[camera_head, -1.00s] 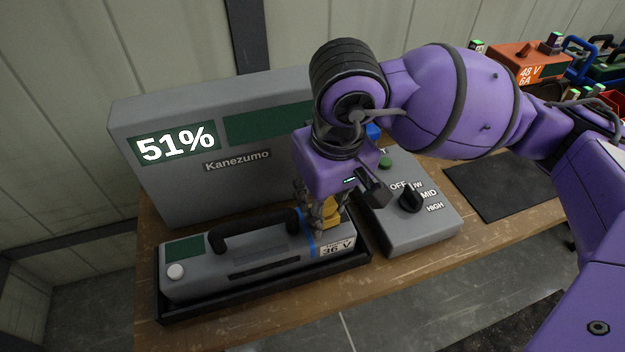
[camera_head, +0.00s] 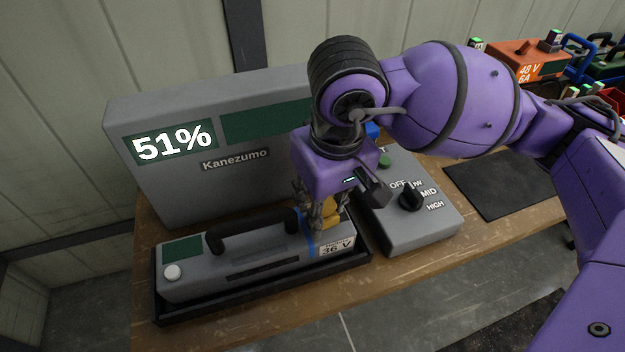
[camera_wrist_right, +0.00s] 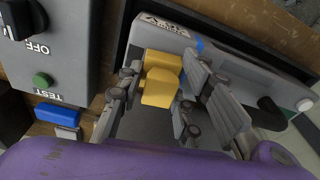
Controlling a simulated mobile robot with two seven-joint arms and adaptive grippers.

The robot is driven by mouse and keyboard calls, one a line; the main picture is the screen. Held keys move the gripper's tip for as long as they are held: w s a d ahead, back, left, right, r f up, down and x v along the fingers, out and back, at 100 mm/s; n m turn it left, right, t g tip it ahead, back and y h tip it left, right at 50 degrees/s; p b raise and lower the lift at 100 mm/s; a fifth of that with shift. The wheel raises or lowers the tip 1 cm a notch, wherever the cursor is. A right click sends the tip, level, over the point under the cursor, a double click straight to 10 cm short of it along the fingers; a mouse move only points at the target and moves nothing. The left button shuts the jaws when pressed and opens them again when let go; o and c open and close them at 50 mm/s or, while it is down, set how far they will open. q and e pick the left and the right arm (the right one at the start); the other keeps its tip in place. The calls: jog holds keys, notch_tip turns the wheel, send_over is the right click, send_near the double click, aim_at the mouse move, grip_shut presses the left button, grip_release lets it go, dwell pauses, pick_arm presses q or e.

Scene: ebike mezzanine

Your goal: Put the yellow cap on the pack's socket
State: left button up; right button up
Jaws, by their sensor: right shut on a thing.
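The yellow cap (camera_wrist_right: 160,82) is between the fingers of my right gripper (camera_wrist_right: 165,97), which is shut on it. In the head view the cap (camera_head: 331,213) shows as a small yellow patch by the fingers of the right gripper (camera_head: 322,216). It is at the right end of the grey 36 V pack (camera_head: 265,262), next to the blue stripe. The pack lies in a black tray (camera_head: 262,298). The socket is hidden by the cap and fingers, so I cannot tell whether the cap is seated. My left gripper is not in view.
A grey Kanezumo tester (camera_head: 190,195) reading 51% stands behind the pack. A control box (camera_head: 420,232) with a black knob (camera_head: 411,196) is right of the pack. A dark mat (camera_head: 500,187) and an orange 48 V unit (camera_head: 527,63) are farther right.

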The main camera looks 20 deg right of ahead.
jog(key=o, duration=1.1)
jog(key=shift+r, duration=0.1)
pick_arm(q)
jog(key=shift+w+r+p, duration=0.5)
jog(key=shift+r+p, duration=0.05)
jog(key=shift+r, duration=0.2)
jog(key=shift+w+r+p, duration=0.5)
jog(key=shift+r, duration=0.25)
pick_arm(e)
jog(key=shift+s+d+r, duration=0.1)
jog(key=shift+s+r, duration=0.1)
jog(key=shift+r, duration=2.75)
jog(key=shift+s+r, duration=0.25)
jog(key=shift+r, duration=2.7)
jog(key=shift+s+d+r, duration=0.1)
jog(key=shift+s+r, duration=0.1)
jog(key=shift+r, duration=2.75)
